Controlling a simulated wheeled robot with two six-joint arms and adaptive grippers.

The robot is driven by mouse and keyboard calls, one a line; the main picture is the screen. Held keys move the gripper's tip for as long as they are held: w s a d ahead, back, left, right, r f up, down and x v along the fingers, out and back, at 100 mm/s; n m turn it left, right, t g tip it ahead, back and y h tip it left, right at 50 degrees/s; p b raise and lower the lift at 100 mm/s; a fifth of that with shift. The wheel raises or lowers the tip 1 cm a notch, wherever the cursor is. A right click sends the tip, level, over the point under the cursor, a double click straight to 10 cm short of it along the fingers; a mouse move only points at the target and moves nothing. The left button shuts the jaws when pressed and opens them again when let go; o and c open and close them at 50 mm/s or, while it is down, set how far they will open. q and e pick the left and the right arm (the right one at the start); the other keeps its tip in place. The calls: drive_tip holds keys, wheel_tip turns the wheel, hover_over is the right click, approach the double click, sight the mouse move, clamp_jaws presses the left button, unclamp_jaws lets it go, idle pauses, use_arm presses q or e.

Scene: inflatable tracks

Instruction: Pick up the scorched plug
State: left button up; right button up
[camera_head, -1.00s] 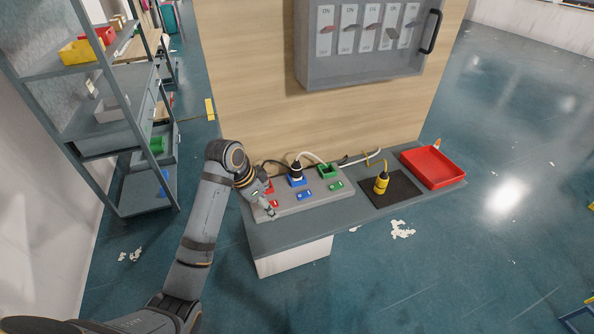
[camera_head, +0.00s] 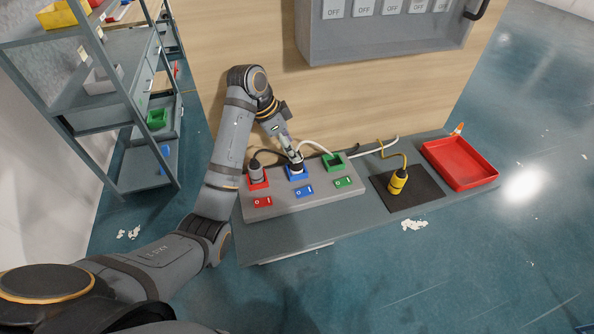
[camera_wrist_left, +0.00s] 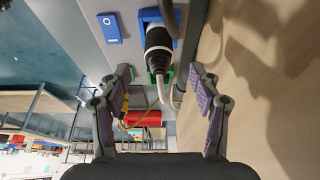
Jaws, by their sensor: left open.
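A black plug (camera_head: 296,166) with a pale band and white cable sits upright in the blue socket (camera_head: 299,177) of the grey power strip (camera_head: 312,205). I cannot make out scorch marks on it. In the left wrist view, the black plug (camera_wrist_left: 158,48) lies ahead between the open fingers (camera_wrist_left: 159,76), with a gap on both sides. The right gripper is not seen.
Colored switches line the strip's front. A red tray (camera_head: 460,163) stands at the bench's right end. The wooden panel (camera_head: 240,40) rises close behind, with a grey switch box (camera_head: 385,30). A shelf rack (camera_head: 120,110) stands left.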

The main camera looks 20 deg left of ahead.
sight(296, 168)
use_arm(q)
drive_tip(key=shift+x, duration=1)
drive_tip(key=p+x, duration=0.1)
drive_tip(key=x, duration=0.2)
drive_tip(key=shift+d+f, duration=0.1)
drive_tip(key=shift+f, duration=0.05)
drive_tip(key=shift+c, duration=0.8)
drive_tip(key=c, duration=1.1)
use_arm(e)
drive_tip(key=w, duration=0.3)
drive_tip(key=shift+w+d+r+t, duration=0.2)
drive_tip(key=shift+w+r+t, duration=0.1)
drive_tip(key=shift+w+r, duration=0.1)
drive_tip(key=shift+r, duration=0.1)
